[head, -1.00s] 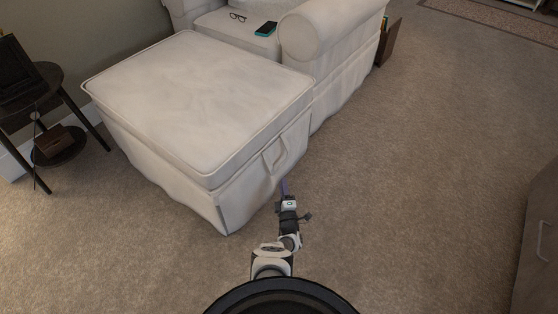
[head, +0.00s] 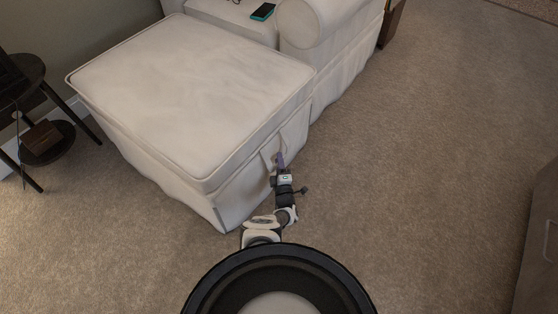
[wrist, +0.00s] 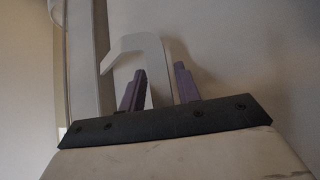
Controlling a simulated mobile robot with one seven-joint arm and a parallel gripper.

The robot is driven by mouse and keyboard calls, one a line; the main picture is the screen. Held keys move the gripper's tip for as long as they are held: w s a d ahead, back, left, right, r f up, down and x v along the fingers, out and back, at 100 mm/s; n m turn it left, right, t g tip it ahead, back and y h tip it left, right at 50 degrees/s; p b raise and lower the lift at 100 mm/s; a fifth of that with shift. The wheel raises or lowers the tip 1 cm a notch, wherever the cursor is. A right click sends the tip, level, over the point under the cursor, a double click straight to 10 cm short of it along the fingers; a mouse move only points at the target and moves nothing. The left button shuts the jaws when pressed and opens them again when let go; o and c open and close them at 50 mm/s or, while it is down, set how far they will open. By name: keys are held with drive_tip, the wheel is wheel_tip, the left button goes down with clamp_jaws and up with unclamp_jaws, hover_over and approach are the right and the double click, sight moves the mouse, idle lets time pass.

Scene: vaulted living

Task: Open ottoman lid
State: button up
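The pale cream ottoman stands in the head view with its flat cushioned lid (head: 195,85) down. A cloth strap handle (head: 266,160) hangs on its right side below the lid edge. It also shows in the wrist view as a pale loop (wrist: 135,43). My gripper (head: 280,158) is right at this strap, low beside the ottoman. In the wrist view its two purple fingers (wrist: 159,70) are apart, with one leg of the strap appearing between them. Whether the fingers touch the strap cannot be told.
A cream armchair (head: 305,25) adjoins the ottoman at the back, with a phone (head: 263,11) on its seat. A dark side table (head: 22,85) stands at the left. A grey cabinet (head: 540,235) is at the right edge. Carpet (head: 420,150) to the right is clear.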

clamp_jaws()
